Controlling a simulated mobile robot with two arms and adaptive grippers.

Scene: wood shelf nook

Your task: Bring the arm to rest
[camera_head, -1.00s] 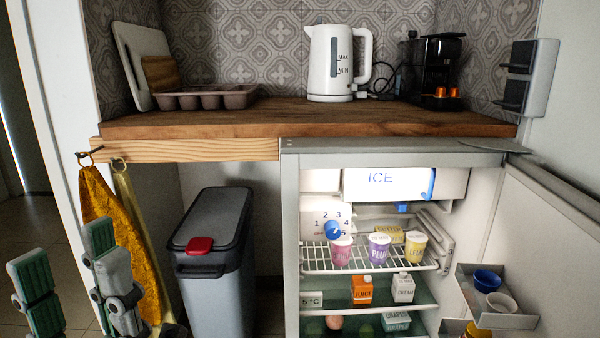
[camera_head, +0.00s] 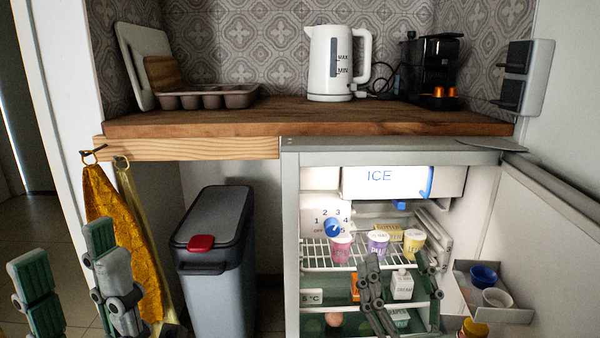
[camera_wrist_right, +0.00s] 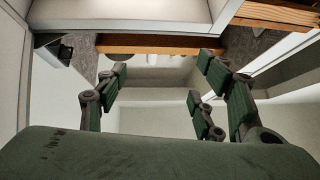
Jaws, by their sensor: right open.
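My right gripper (camera_head: 402,280) stands in front of the open fridge's lower shelves in the head view, its fingers spread on either side of the white cream carton (camera_head: 402,287). I cannot tell how far it is from the carton. In the right wrist view (camera_wrist_right: 155,95) its fingers are wide apart with nothing between them. My left gripper (camera_head: 74,280) is at the lower left in the head view, fingers apart and empty, in front of the hanging yellow towel (camera_head: 125,235).
The fridge door (camera_head: 545,225) stands open at the right, its door shelf (camera_head: 510,315) holding two cups. Pots stand on the wire shelf (camera_head: 318,262). A grey bin (camera_head: 215,285) stands left of the fridge. A kettle (camera_head: 338,65) and coffee machine (camera_head: 432,68) are on the wooden counter (camera_head: 250,115).

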